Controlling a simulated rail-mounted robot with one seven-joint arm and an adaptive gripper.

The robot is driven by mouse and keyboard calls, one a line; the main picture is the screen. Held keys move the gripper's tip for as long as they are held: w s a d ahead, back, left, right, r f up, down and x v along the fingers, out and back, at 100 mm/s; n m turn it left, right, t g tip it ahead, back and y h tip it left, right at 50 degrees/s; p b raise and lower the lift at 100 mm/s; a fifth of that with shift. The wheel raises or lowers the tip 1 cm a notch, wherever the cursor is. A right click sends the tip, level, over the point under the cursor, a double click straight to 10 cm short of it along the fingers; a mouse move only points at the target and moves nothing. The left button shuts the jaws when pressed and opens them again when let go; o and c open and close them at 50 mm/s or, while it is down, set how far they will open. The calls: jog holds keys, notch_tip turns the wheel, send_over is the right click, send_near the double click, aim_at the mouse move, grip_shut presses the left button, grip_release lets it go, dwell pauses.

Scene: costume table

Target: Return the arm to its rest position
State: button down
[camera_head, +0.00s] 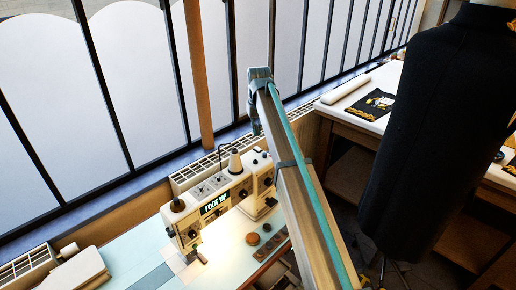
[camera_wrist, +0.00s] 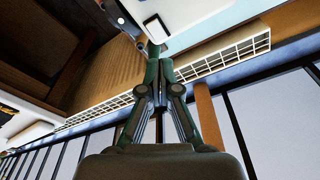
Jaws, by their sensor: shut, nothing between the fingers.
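My arm (camera_head: 300,180) rises from the bottom right of the head view to a grey joint in front of the windows. The gripper's fingers cannot be made out there. In the wrist view my gripper (camera_wrist: 154,50) is shut and empty, its dark green fingers together. Behind it are the white vent grille and a brown wooden surface. The fingers appear apart from these things.
The sewing machine (camera_head: 215,205) stands left of my arm, its display reading "FOOT UP", on a pale blue table (camera_head: 135,255). A dark dress form (camera_head: 425,130) stands at right. Windows and a white grille (camera_head: 185,178) lie behind. A white-topped table (camera_head: 365,118) is beyond.

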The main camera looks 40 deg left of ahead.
jog(key=shift+r, duration=0.45)
